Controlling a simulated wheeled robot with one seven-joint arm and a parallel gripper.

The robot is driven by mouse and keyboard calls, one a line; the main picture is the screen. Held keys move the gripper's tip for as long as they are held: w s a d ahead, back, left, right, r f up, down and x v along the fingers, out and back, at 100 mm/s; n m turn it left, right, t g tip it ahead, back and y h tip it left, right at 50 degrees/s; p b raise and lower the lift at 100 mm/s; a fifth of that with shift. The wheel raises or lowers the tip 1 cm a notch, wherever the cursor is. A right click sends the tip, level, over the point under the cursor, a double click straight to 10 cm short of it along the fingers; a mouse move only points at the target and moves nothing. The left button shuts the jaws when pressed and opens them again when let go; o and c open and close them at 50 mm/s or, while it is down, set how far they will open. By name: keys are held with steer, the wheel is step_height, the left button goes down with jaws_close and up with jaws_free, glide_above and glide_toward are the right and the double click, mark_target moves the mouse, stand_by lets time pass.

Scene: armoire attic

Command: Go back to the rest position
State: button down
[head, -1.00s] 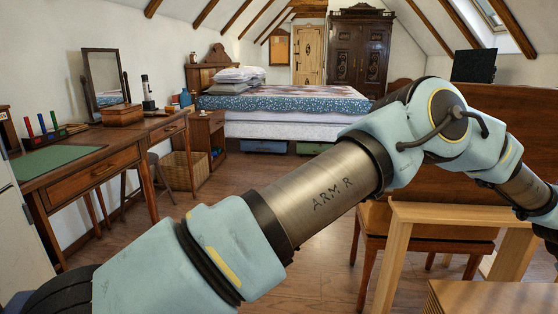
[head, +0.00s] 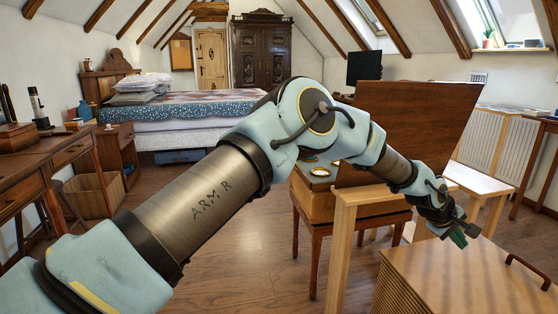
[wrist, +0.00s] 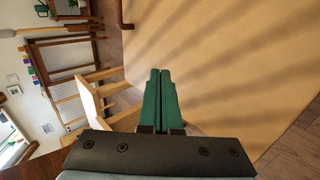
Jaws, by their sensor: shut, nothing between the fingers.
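My arm stretches across the head view from lower left to the right. My gripper (head: 460,236) hangs at its end, low over the light wooden cabinet (head: 440,285) at the right. In the wrist view my gripper (wrist: 159,75) shows two green fingers pressed together with nothing between them. The pale wooden top (wrist: 225,60) fills the right of that view beyond the fingers. I cannot tell the exact gap between the fingertips and that surface.
A dark wooden desk (head: 310,200) with a raised lid stands behind my arm. A pale wooden stool (head: 345,215) is close beside the cabinet. A bed (head: 190,107) and dark armoire (head: 261,50) stand at the back. Open floor (head: 235,260) lies at lower middle.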

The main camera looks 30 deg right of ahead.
steer(key=w+a+r+t+y, duration=0.1)
steer(key=w+a+r+t, duration=0.1)
steer(key=w+a, duration=0.7)
steer(key=w+a+r+t+y, duration=0.1)
steer(key=w+a, duration=0.4)
steer(key=w, duration=0.9)
steer(key=w+a+r+t+y, duration=0.1)
steer(key=w+a+r, duration=0.1)
steer(key=w+a, duration=0.85)
steer(key=w+a+r+t+y, duration=0.15)
steer(key=w+a, duration=0.45)
steer(key=a, duration=0.9)
steer(key=a+r+n+y, duration=0.1)
steer(key=a+r+y, duration=0.1)
steer(key=a, duration=2.1)
steer(key=s+a+n+y, duration=0.1)
steer(key=s+a, duration=0.4)
steer(key=a, duration=0.3)
steer(key=s+a+n+y, duration=0.1)
steer(key=s+a, duration=0.3)
steer(key=a, duration=0.4)
steer(key=w+p+v, duration=0.3)
steer(key=p+v, duration=1.4)
steer(key=shift+w+r+g+p, duration=0.3)
steer(key=shift+w+r+g, duration=0.05)
steer(key=shift+r, duration=0.05)
steer(key=shift+h, duration=0.25)
